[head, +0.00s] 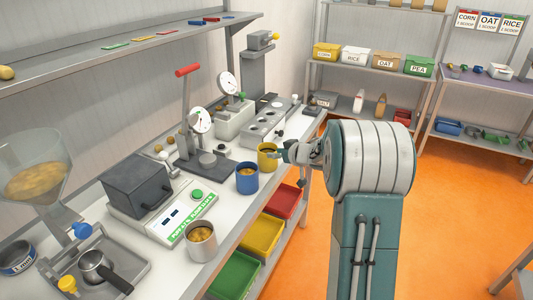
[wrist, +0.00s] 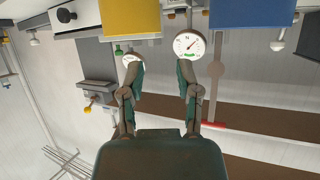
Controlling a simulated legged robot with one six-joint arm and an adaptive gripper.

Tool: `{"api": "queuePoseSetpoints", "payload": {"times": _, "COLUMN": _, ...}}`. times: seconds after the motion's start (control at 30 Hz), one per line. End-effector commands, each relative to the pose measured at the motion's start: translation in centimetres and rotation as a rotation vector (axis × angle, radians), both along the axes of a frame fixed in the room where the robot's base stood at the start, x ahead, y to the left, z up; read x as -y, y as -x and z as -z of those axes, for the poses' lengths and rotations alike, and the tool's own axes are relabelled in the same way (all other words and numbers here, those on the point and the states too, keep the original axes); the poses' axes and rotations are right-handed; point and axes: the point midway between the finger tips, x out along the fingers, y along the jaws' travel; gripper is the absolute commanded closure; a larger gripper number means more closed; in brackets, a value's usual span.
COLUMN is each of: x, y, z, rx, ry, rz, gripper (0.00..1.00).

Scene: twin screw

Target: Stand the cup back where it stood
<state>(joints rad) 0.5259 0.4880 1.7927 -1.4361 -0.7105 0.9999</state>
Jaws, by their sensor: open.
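Three cups with brown contents stand along the front edge of the bench: a yellow cup (head: 267,157), a blue cup (head: 247,180) and a grey metal cup (head: 201,241). The frames do not show which one the task means. All three look upright. My gripper (head: 284,153) is open beside the yellow cup, on its right. In the wrist view, which looks upside down, the open fingers (wrist: 160,78) have nothing between them. The yellow cup (wrist: 130,18) and blue cup (wrist: 252,12) are cut off at the top edge there.
The white bench (head: 169,262) also holds a scale (head: 185,215), a dark box (head: 139,184), a red-handled press (head: 187,110), dial gauges and a tray with a scoop (head: 105,272). Coloured bins (head: 262,236) sit below. Orange floor (head: 440,210) is open at right.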

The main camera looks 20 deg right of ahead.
Motion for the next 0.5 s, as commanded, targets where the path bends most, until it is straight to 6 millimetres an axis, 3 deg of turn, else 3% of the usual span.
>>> {"api": "queuePoseSetpoints", "payload": {"times": 0.13, "x": 0.5, "y": 1.6, "z": -0.9, "rx": 0.001, "ry": 0.000, "rz": 0.000, "gripper": 0.57}}
{"api": "queuePoseSetpoints", "payload": {"times": 0.37, "x": 0.5, "y": 2.1, "z": -1.2, "rx": 0.003, "ry": 0.003, "rz": 0.004, "gripper": 0.57}}
{"api": "queuePoseSetpoints", "payload": {"times": 0.5, "x": -0.3, "y": 2.3, "z": -4.2, "rx": 0.037, "ry": 0.066, "rz": 0.075, "gripper": 0.57}}
